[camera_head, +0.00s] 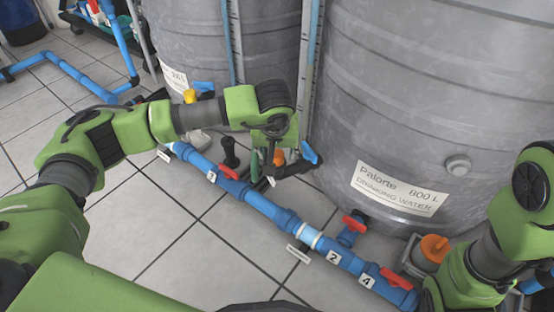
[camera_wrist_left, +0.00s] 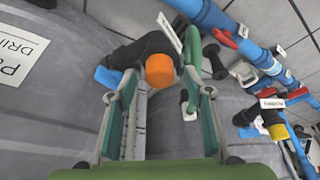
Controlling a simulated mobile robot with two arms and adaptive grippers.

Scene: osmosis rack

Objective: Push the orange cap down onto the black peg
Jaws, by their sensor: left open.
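The orange cap (camera_head: 279,157) shows low in front of the grey tanks, partly hidden by my left gripper (camera_head: 266,152). In the left wrist view the orange cap (camera_wrist_left: 160,70) sits at the end of a black pipe fitting (camera_wrist_left: 138,52), between my left gripper's fingertips (camera_wrist_left: 165,88). The fingers are open and stand on either side of the cap, with no clear grip on it. The black peg cannot be told apart from the fitting; any part under the cap is hidden. My right arm comes in at the right; its fingers are not visible.
A blue pipe (camera_head: 262,205) with red valve handles runs along the floor in front of the tanks. A blue handle (camera_head: 309,153) and a black upright knob (camera_head: 230,152) stand close to my left gripper. Another orange part (camera_head: 434,247) is near my right arm. The tiled floor in front is clear.

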